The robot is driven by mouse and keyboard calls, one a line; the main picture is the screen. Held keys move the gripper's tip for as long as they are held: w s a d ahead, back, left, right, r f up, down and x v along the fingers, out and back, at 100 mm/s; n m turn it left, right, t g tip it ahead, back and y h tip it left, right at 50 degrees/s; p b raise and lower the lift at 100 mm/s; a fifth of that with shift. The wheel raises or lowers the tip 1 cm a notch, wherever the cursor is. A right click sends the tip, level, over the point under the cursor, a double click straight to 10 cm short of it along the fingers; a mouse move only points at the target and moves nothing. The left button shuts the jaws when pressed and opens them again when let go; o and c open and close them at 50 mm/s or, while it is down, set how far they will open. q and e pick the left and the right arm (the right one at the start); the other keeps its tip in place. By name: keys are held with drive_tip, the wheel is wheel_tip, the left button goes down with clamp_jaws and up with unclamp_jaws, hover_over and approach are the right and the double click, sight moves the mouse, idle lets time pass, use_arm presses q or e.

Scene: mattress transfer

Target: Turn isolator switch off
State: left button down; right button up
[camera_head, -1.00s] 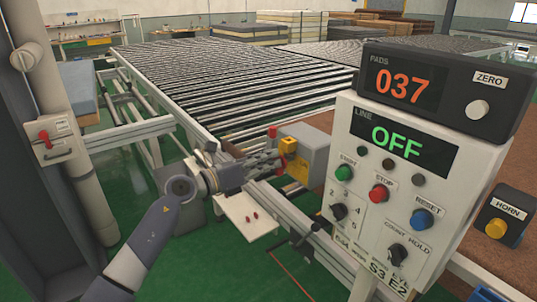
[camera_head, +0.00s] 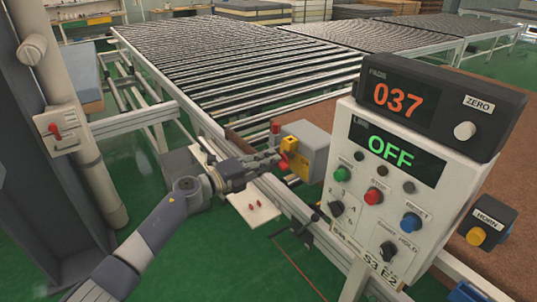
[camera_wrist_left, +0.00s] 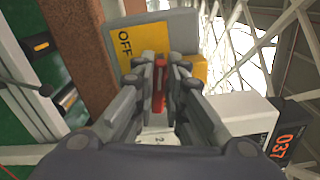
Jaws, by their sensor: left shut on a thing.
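The isolator switch is a grey box (camera_head: 313,146) with a yellow front plate (camera_head: 297,146) and a red handle (camera_head: 286,162), mounted at the near side of the roller conveyor. My left gripper (camera_head: 277,161) is at its front. In the left wrist view the fingers (camera_wrist_left: 162,88) are shut on the red handle (camera_wrist_left: 160,78), which stands upright in that picture between them. The yellow plate (camera_wrist_left: 187,68) there carries the word OFF above and left of the handle. The lower part of the handle is partly hidden by the fingers. My right gripper is not in view.
A white control box (camera_head: 405,170) reading OFF, topped by a black counter (camera_head: 440,100) reading 037, stands at the right. A small white shelf (camera_head: 252,207) with red bits lies below my left gripper. The roller conveyor (camera_head: 250,70) fills the back.

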use_arm(q)
drive_tip(key=shift+f+n+p, duration=0.2)
drive_tip(key=shift+n+p, duration=0.35)
drive_tip(key=shift+n, duration=0.65)
drive_tip(key=c, duration=1.6)
unclamp_jaws()
drive_tip(key=shift+c, duration=0.2)
drive_tip(key=v, duration=1.2)
drive_tip(key=shift+f, duration=0.1)
